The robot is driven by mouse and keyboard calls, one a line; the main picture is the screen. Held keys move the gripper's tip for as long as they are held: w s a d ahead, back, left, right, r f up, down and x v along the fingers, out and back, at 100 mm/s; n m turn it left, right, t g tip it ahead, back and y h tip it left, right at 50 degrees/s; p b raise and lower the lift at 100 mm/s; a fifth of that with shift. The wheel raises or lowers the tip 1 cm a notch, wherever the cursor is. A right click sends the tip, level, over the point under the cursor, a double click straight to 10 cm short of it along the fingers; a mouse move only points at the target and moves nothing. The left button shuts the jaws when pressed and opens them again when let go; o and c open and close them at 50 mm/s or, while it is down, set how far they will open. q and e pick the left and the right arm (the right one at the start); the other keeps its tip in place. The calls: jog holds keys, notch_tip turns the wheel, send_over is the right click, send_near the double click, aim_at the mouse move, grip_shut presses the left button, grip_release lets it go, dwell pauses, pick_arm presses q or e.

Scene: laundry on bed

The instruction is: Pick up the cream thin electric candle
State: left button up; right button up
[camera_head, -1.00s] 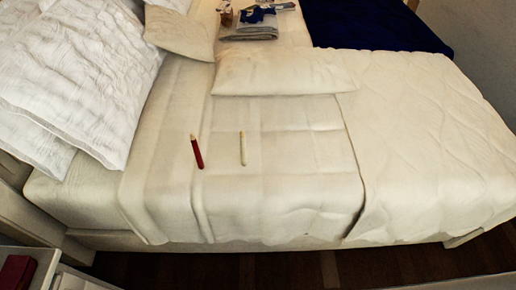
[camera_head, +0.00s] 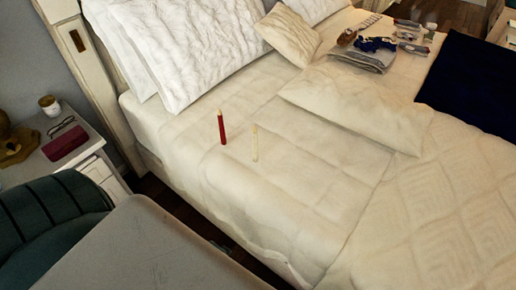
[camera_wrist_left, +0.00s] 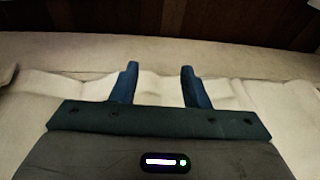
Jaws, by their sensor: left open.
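The cream thin candle (camera_head: 254,145) is on the light bed sheet in the head view, right of a red candle (camera_head: 221,127) and apart from it. My left gripper (camera_wrist_left: 159,70) shows in the left wrist view, its two blue fingers apart with nothing between them. Pale bedding lies beyond the fingers, and no candle shows in that view. Neither gripper's fingers can be seen in the head view. My right gripper is in neither view.
White pillows (camera_head: 190,45) and a cream cushion (camera_head: 289,36) lie at the bed's head. A long pillow (camera_head: 355,105) lies behind the candles. Folded clothes (camera_head: 362,55) lie farther back. A nightstand (camera_head: 88,152) holding a red box (camera_head: 65,143) stands left. The sheet around the candles is clear.

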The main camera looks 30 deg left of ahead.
aim_at(254, 136)
pick_arm(q)
jog(key=w+r+t, duration=0.1)
jog(key=w+r, duration=0.1)
jog(key=r, duration=1)
jog(key=w+r+t, duration=0.1)
jog(key=w+r, duration=0.1)
jog(key=r, duration=1)
jog(key=w+a+r+t, duration=0.2)
jog(key=w+r+t, duration=0.1)
jog(key=w, duration=0.4)
jog(key=w+a+r+t, duration=0.2)
jog(key=w+r+t, duration=0.1)
jog(key=w, duration=0.5)
jog(key=w+a+r+t, duration=0.2)
jog(key=w+r, duration=0.3)
jog(key=w, duration=0.3)
jog(key=shift+w+a+r+n+t+h, duration=0.1)
jog(key=shift+a+n+t+h, duration=0.25)
jog(key=shift+t, duration=0.25)
jog(key=shift+w+f, duration=0.25)
jog(key=shift+w, duration=0.3)
jog(key=p+x, duration=0.1)
jog(key=x, duration=0.4)
jog(key=shift+s, duration=0.1)
jog(key=c, duration=0.8)
grip_shut()
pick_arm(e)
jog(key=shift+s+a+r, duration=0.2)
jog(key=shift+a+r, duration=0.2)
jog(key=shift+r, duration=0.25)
